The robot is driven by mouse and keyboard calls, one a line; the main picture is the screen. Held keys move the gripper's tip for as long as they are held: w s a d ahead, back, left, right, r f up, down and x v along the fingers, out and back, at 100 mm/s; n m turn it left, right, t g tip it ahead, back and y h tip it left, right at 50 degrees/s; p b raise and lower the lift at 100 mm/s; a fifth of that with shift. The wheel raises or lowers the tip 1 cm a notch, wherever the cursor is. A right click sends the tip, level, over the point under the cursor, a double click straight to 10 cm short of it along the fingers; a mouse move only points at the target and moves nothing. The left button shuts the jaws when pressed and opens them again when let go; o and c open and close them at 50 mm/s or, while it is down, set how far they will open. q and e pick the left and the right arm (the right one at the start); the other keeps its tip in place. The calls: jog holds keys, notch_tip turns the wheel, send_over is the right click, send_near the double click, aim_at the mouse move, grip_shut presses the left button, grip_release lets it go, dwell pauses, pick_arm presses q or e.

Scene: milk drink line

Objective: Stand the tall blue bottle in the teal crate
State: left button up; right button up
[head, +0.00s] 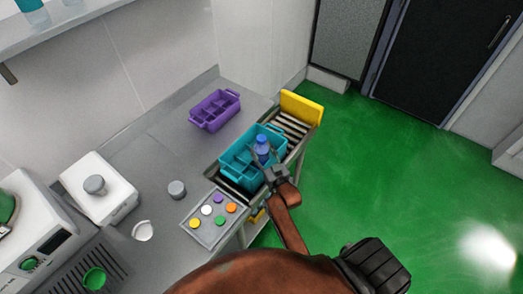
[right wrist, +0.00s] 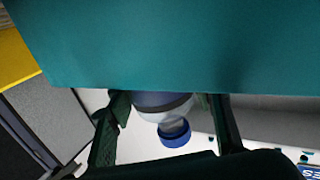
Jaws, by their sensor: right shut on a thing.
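The tall blue bottle (head: 262,145) has a blue cap and stands about upright within the teal crate (head: 226,172), near its right side. My right gripper (head: 268,163) reaches over the crate's near wall and is shut on the bottle. In the right wrist view the bottle (right wrist: 173,132) is between the two fingers (right wrist: 165,105), cap toward the bottom of the picture. The teal crate wall (right wrist: 170,45) fills the top there and hides the bottle's lower part. I cannot tell whether its base touches the crate floor. My left gripper is not in view.
The crate sits on a roller conveyor (head: 290,127) with a yellow end plate (head: 302,108). A purple crate (head: 214,110) stands behind it on the counter. A tray of coloured discs (head: 214,217) and a grey cylinder (head: 177,189) are at the left.

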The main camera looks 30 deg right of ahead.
jog(key=o, duration=1.7)
jog(key=s, duration=0.4)
jog(key=s+a, duration=0.1)
jog(key=s, duration=0.3)
jog(key=s+b, duration=0.1)
jog(key=s, duration=0.3)
jog(key=shift+a+r, duration=0.1)
jog(key=shift+a, duration=0.1)
